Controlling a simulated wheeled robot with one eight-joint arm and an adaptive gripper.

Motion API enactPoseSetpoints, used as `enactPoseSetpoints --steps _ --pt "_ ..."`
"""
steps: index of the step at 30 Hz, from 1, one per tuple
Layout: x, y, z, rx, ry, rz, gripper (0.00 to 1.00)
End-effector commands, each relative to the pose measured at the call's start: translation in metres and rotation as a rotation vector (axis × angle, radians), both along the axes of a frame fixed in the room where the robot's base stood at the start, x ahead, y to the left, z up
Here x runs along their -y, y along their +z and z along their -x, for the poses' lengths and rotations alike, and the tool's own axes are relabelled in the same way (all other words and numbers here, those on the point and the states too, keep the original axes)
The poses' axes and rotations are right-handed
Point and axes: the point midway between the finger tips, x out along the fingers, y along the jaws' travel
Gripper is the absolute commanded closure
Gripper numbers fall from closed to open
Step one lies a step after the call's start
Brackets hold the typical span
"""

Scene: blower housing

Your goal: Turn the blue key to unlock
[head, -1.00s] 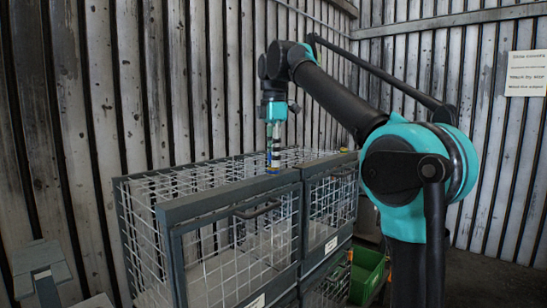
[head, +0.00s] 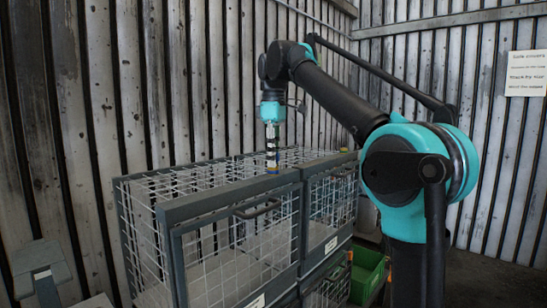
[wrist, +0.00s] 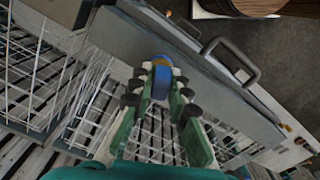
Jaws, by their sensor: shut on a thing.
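The blue key (wrist: 161,82) shows in the wrist view as a rounded blue piece at the top frame bar of a wire-mesh cage (head: 228,198). My gripper (wrist: 162,92) points down with its two green, black-padded fingers on either side of the key, shut on it. In the head view my gripper (head: 271,158) is over the cage's top front bar, near its right corner.
A dark handle (head: 258,208) sits on the cage front, close to the gripper in the wrist view. A second mesh cage (head: 330,205) adjoins on the right. A green bin (head: 367,273) is lower right. A corrugated wall stands behind.

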Motion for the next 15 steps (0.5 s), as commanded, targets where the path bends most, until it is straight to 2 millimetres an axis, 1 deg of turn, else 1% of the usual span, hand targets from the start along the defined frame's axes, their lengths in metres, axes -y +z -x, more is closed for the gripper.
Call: enactPoseSetpoints --steps 3,12,15 --pt "0.0000 0.0000 0.0001 0.000 -0.064 0.000 1.00" --pt "0.0000 0.0000 0.0001 0.000 -0.081 0.000 1.00" --pt "-0.0001 0.0000 0.0002 0.000 -0.145 0.000 1.00"
